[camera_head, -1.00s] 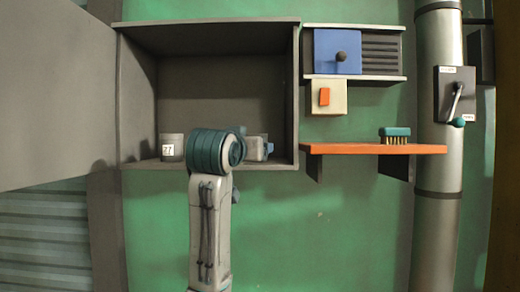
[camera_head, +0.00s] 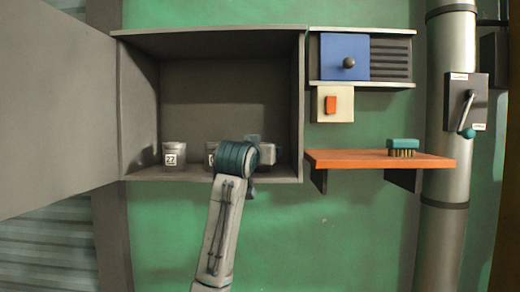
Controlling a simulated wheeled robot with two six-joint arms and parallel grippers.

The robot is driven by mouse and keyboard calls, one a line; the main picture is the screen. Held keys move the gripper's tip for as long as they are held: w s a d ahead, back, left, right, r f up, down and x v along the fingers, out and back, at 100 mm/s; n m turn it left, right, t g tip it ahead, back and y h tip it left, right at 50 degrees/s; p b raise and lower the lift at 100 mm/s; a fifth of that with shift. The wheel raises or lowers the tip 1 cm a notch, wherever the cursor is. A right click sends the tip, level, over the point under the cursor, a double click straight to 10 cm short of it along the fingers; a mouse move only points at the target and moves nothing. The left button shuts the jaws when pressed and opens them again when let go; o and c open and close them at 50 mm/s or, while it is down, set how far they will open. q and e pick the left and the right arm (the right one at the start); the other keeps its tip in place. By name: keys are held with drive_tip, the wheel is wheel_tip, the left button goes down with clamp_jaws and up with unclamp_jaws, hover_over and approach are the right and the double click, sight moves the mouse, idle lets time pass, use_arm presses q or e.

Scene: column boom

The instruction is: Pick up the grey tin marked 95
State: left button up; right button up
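The left tin (camera_head: 174,150) has a white label that reads 27. The second tin (camera_head: 211,148) stands to its right and is mostly hidden behind my arm; only its left edge and a bit of white label show, and its number cannot be read. No number 95 is legible. One arm, seemingly my left, rises from the bottom. My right gripper is not in view.
The cabinet door (camera_head: 60,110) stands open at the left. Right of the cabinet are a blue panel with a knob (camera_head: 349,62), an orange switch (camera_head: 331,104) and an orange shelf (camera_head: 350,160) with a brush (camera_head: 402,146). A lever (camera_head: 468,110) is on the column.

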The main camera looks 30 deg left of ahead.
use_arm(q)
drive_tip(key=shift+w, duration=0.3)
drive_tip(key=c, duration=1.3)
